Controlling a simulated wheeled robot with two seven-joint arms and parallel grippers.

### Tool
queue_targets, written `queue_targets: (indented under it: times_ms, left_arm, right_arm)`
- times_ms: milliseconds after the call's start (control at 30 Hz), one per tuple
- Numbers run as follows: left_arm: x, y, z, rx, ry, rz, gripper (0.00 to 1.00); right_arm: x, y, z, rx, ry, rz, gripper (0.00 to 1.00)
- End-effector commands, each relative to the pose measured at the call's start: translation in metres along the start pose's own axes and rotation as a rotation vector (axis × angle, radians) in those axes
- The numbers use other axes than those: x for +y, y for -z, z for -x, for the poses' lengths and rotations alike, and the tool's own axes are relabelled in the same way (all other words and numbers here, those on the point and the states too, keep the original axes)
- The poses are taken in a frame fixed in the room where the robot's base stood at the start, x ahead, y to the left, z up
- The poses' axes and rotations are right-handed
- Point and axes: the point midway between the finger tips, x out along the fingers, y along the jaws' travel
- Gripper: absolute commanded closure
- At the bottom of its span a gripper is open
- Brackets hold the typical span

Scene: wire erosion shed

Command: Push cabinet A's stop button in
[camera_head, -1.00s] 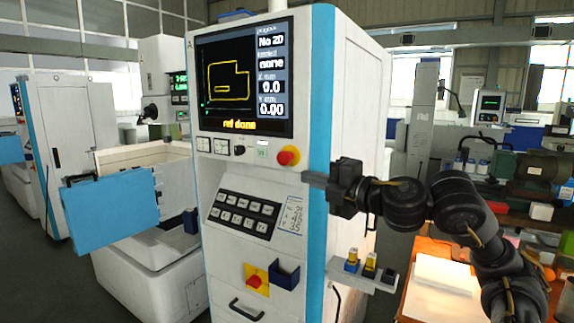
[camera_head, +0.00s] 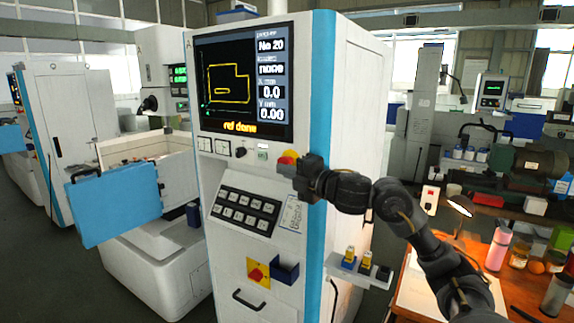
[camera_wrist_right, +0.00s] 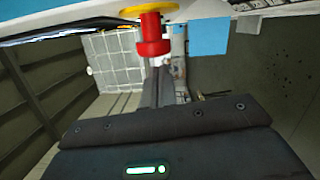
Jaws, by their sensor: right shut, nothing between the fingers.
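Cabinet A (camera_head: 228,183) is the white cabinet with a blue edge and the letter A at its top left. Its red stop button (camera_head: 286,159) on a yellow collar (camera_head: 291,153) sits below the screen, partly hidden by my right gripper. My right gripper (camera_head: 287,169) is shut and empty, its tips at the button's front. In the right wrist view the red button (camera_wrist_right: 152,38) stands out from the yellow collar (camera_wrist_right: 149,11), and the shut fingers (camera_wrist_right: 160,68) point at its cap. Whether they touch is not clear. My left gripper is out of view.
A keypad (camera_head: 246,212), a red-and-yellow rotary switch (camera_head: 257,274) and a blue holder (camera_head: 285,270) are lower on the panel. A small side shelf (camera_head: 358,272) carries small parts. A workbench with a lamp (camera_head: 459,205) and bottles stands at right.

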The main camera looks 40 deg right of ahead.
Motion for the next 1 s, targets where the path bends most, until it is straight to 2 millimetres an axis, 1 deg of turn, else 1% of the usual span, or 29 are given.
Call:
queue_targets:
  times_ms: [133,467,533,700,1000]
  left_arm:
    - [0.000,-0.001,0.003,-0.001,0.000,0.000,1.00]
    - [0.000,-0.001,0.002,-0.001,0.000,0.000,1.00]
    - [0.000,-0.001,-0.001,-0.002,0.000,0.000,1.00]
    - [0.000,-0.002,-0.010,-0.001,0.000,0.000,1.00]
    - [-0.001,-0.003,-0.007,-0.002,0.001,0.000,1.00]
  right_arm:
    - [-0.001,-0.006,-0.001,0.000,0.001,-0.001,1.00]
    - [-0.001,-0.007,-0.001,0.000,0.000,-0.001,1.00]
    - [-0.002,-0.011,-0.002,-0.001,0.000,0.000,1.00]
    - [-0.004,-0.029,-0.005,-0.004,-0.001,-0.001,1.00]
    - [0.000,-0.032,-0.005,-0.010,-0.003,-0.003,1.00]
